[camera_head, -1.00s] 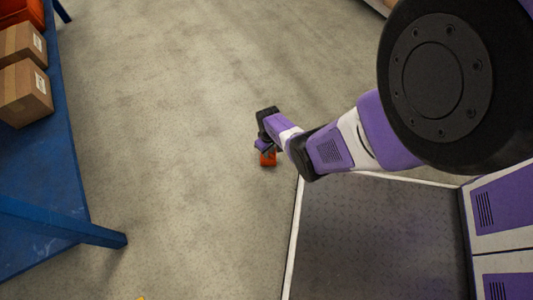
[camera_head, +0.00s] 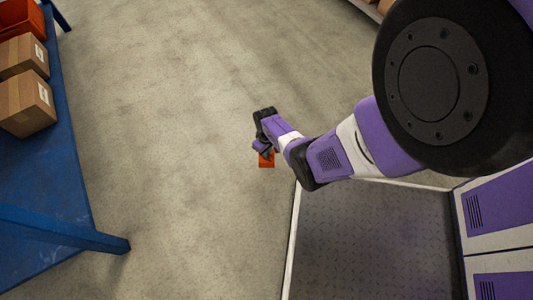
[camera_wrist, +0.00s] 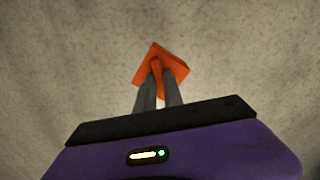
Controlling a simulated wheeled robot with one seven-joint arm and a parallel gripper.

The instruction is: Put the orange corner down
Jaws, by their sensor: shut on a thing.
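The orange corner (camera_head: 267,160) shows below my gripper in the head view, above bare floor. In the wrist view the orange corner (camera_wrist: 160,64) is at the tips of my gripper's two grey fingers (camera_wrist: 158,84), which are shut on it. Its flat orange face is seen tilted, with a raised part between the fingers. In the head view my gripper (camera_head: 264,148) is mostly hidden by my own wrist. I cannot tell how high the corner is over the floor.
A blue table (camera_head: 40,165) stands at the left. It bears cardboard boxes (camera_head: 25,104) and an orange bin (camera_head: 20,18). Grey floor (camera_head: 180,190) is clear between the table and my base. A shelf with boxes shows at the top right edge.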

